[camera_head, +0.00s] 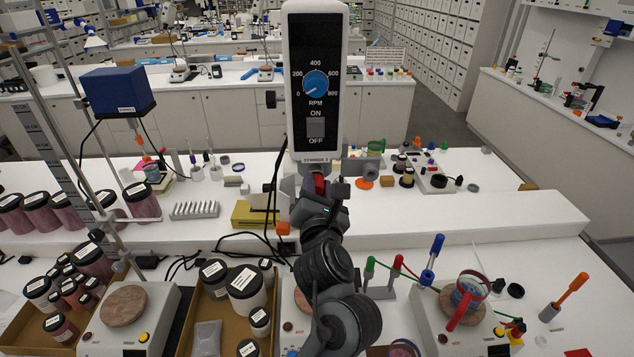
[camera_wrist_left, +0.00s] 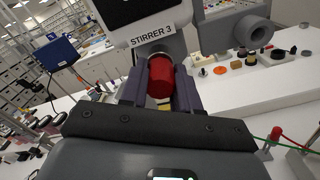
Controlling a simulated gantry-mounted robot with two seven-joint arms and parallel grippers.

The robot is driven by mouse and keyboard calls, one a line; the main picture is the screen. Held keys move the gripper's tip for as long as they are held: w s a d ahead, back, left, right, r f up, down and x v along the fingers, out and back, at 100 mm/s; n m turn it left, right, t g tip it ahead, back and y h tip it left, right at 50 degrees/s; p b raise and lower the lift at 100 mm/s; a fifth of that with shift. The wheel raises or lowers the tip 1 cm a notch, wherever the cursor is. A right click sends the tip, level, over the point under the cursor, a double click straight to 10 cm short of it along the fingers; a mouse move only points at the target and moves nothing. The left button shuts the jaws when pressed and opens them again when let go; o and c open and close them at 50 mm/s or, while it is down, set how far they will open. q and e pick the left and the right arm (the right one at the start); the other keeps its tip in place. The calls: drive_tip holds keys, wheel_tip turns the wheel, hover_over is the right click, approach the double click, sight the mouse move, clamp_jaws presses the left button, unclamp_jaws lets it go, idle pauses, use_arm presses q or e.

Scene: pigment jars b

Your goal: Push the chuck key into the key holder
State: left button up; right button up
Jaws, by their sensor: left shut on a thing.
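A red cylinder (camera_wrist_left: 160,78), which appears to be the chuck key's handle, sits between the two dark fingers of my left gripper (camera_wrist_left: 160,92). The fingers are shut on it from both sides. The rest of the key is hidden. In the head view the red part (camera_head: 320,184) shows just under the stirrer housing (camera_head: 316,90). A grey part (camera_wrist_left: 153,50) lies right behind the red handle, below the "STIRRER 3" label; I cannot tell whether this is the key holder or whether the key touches it. My right gripper is not in view.
A white raised shelf (camera_head: 480,215) runs behind my left arm. A brown tray of jars (camera_head: 273,318) stands left of the arm. To the right are a stand with green and red handles (camera_head: 388,283) and a hotplate (camera_head: 425,320). The stirrer's cables hang close left of my gripper.

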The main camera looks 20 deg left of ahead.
use_arm(q)
drive_tip(key=shift+s+d, duration=0.1)
drive_tip(key=shift+s, duration=0.05)
clamp_jaws()
drive_tip(key=shift+s+d, duration=0.25)
drive_tip(key=shift+s, duration=0.3)
idle(0.3)
drive_tip(key=shift+s+d, duration=0.1)
drive_tip(key=shift+s, duration=0.05)
